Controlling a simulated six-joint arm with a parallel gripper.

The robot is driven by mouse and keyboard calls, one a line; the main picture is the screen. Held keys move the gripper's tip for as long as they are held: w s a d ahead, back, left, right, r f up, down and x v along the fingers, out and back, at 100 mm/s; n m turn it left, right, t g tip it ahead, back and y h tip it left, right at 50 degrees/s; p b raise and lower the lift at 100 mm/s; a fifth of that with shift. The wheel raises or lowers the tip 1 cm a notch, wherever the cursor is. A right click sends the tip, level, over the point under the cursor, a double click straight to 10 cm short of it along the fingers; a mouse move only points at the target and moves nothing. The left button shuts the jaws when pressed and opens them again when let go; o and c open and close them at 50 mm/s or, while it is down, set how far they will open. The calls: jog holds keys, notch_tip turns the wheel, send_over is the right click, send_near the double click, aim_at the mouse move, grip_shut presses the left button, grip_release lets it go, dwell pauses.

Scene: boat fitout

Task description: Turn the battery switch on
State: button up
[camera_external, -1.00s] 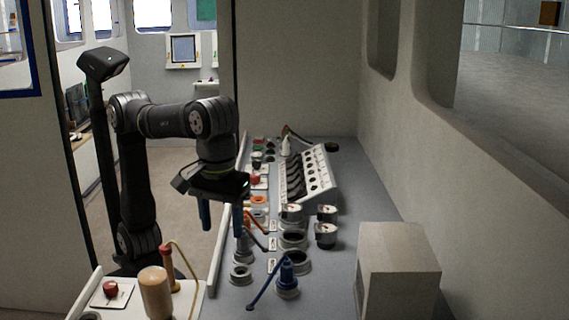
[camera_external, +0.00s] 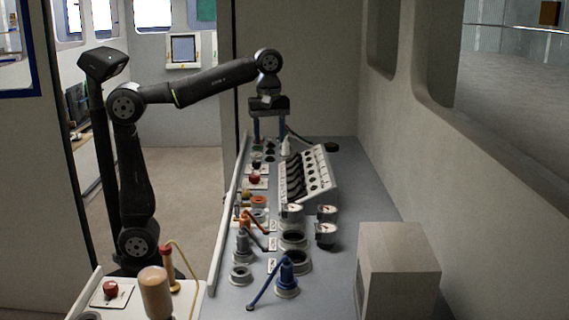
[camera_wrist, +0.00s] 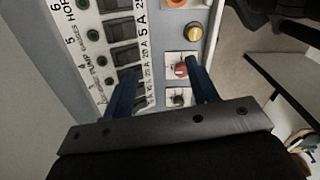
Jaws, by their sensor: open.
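My gripper (camera_external: 270,140) is open and empty, with its blue fingers pointing down over the far end of the console. The wrist view shows both fingers (camera_wrist: 160,68), the right one beside a red knob (camera_wrist: 181,69) on a white plate. I cannot tell whether it touches the knob. A red knob on a white plate (camera_external: 255,179) also shows in the external view, nearer than the gripper. Another red knob (camera_external: 110,289) sits on a white plate at the front left. I cannot tell which knob is the battery switch or read its position.
The sloped breaker panel (camera_external: 308,175) stands right of the knobs. A yellow knob (camera_wrist: 193,32) and a dark knob (camera_wrist: 180,97) flank the red one. Winches with orange and blue handles (camera_external: 287,272), gauges (camera_external: 326,234) and a grey box (camera_external: 398,270) stand nearer.

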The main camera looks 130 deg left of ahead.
jog(key=n, duration=0.2)
send_over(255, 175)
notch_tip(255, 175, down, 16)
jog(key=shift+f, duration=0.2)
jog(key=c, duration=1)
